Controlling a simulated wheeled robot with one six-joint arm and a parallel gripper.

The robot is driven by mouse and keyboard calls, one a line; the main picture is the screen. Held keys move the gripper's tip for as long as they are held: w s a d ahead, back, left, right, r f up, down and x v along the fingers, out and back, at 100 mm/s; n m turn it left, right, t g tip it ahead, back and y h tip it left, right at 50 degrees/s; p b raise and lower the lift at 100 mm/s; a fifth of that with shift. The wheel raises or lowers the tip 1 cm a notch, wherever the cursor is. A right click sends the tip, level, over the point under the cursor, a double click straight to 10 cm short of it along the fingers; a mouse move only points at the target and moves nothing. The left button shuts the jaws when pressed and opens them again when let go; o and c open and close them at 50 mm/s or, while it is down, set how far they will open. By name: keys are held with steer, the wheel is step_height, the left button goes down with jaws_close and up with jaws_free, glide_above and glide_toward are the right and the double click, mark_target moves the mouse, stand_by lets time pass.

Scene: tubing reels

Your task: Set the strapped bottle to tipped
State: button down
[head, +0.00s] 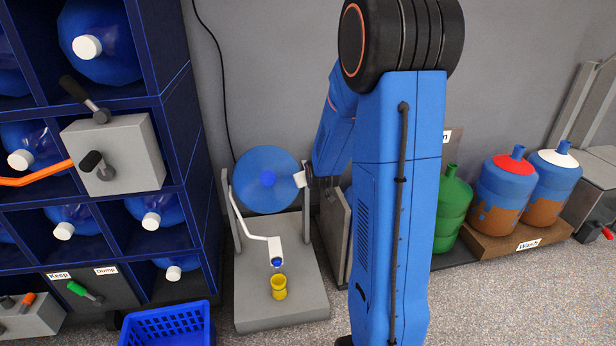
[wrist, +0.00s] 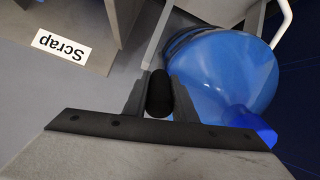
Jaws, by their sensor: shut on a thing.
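My gripper (wrist: 160,97) is shut on a black handle (wrist: 159,90) beside the bottle. In the head view my gripper is mostly hidden at the bottle's right side, behind my blue arm. I cannot clearly make out a strap or the exact tilt.
A white bent rod (head: 242,222) and a yellow cup (head: 278,288) are at the stand's front. A blue rack (head: 200,150) of bottles is on the left, with a blue basket (head: 165,325) below. Green, red and white-topped bottles (head: 508,185) stand right. A Scrap label (wrist: 60,46) shows in the wrist view.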

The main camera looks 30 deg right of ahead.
steer(key=c, duration=1.5)
jaws_free()
steer(key=shift+s+a+f, duration=0.2)
steer(key=shift+s+f, duration=0.05)
steer(key=shift+f, duration=0.15)
steer(key=shift+o, duration=0.2)
steer(key=shift+r, duration=0.1)
steer(key=shift+r, duration=0.1)
steer(key=shift+s+r, duration=0.3)
steer(key=shift+r, duration=0.05)
steer(key=v, duration=1.6)
steer(key=shift+a, duration=0.15)
steer(key=shift+s, duration=0.1)
steer(key=s+a+r+n+g+y, duration=0.1)
steer(key=s+a+r+g+y, duration=0.15)
steer(key=s+a, duration=0.8)
steer(key=s+a+g+y, duration=0.2)
steer(key=s+a, duration=0.6)
steer(key=s, duration=0.6)
steer(key=shift+r+n+g, duration=0.3)
steer(key=shift+r+g, duration=0.2)
steer(key=shift+g, duration=0.05)
